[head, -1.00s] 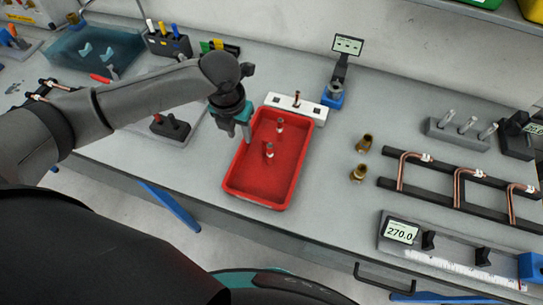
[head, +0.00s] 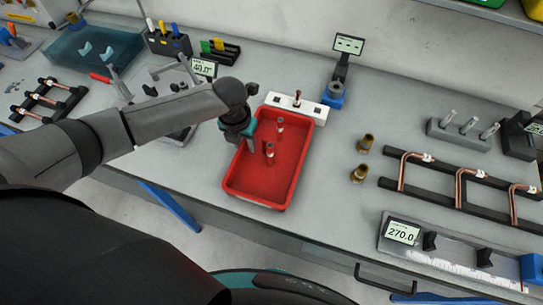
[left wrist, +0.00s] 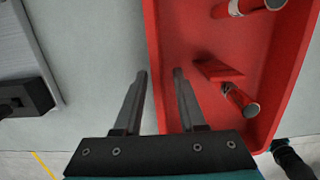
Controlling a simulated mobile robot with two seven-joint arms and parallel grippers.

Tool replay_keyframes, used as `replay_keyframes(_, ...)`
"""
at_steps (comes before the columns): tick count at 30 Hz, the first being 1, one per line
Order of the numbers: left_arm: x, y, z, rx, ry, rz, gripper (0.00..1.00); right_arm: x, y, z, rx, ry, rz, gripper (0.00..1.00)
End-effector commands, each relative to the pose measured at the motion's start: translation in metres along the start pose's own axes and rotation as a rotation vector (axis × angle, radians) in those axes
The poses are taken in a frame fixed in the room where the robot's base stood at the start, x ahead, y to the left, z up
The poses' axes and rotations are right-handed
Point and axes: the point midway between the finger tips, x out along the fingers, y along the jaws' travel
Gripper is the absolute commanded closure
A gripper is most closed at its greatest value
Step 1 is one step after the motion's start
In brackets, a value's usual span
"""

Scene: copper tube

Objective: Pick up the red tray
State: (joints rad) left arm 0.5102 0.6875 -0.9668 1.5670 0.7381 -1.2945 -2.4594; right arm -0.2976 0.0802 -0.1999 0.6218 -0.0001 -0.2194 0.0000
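The red tray (head: 270,187) lies on the grey workbench, its long side running away from me. My left gripper (head: 250,147) points down at the tray's left long wall. In the left wrist view my left gripper (left wrist: 161,74) is open, with one finger on each side of that wall of the tray (left wrist: 190,32). I cannot tell whether either finger touches the wall. My right gripper does not show.
A white block (head: 312,110) stands directly behind the tray. A blue-based device with a display (head: 348,45) is behind it. Two brass fittings (head: 365,142) and a black rack of bent copper tubes (head: 444,185) are to the right. The bench between is clear.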

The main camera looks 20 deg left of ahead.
Motion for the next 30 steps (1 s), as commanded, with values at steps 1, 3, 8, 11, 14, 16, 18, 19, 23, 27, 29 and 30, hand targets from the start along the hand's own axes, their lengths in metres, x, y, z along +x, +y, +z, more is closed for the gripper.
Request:
replay_keyframes(1,-0.0001,0.0,-0.0001,0.0,0.0,0.0,0.65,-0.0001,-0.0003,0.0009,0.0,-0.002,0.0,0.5)
replay_keyframes(3,-0.0002,0.0001,-0.0001,0.0,0.0,0.0,0.72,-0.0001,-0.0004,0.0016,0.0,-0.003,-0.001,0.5)
replay_keyframes(8,-0.0003,0.0002,-0.0001,-0.001,0.0,0.0,0.9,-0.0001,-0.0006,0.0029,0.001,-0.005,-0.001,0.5)
replay_keyframes(11,-0.0003,0.0002,0.0,-0.001,0.0,0.0,1.0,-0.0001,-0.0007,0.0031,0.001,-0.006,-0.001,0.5)
replay_keyframes(14,-0.0004,0.0003,0.0,-0.001,0.0,0.0,1.0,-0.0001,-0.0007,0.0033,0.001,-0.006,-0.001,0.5)
replay_keyframes(16,-0.0004,0.0003,0.0,-0.001,0.0,0.0,1.0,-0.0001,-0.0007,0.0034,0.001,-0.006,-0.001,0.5)
replay_keyframes(18,-0.0004,0.0003,0.0,-0.001,0.0,0.0,1.0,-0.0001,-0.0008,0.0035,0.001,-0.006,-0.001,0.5)
replay_keyframes(19,-0.0004,0.0003,0.0,-0.001,0.0,0.0,1.0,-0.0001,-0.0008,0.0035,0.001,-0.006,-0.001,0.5)
replay_keyframes(23,-0.0004,0.0003,0.0001,-0.001,0.0,0.0,1.0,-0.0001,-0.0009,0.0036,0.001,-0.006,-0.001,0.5)
replay_keyframes(27,-0.0005,0.0004,0.0001,-0.001,0.0,0.001,1.0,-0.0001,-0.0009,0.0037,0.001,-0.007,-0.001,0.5)
replay_keyframes(29,-0.0005,0.0004,0.0002,-0.001,0.0,0.001,1.0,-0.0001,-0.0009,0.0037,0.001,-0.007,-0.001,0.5)
replay_keyframes(30,-0.0005,0.0004,0.0001,-0.001,0.0,0.001,1.0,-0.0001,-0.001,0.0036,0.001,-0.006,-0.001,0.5)
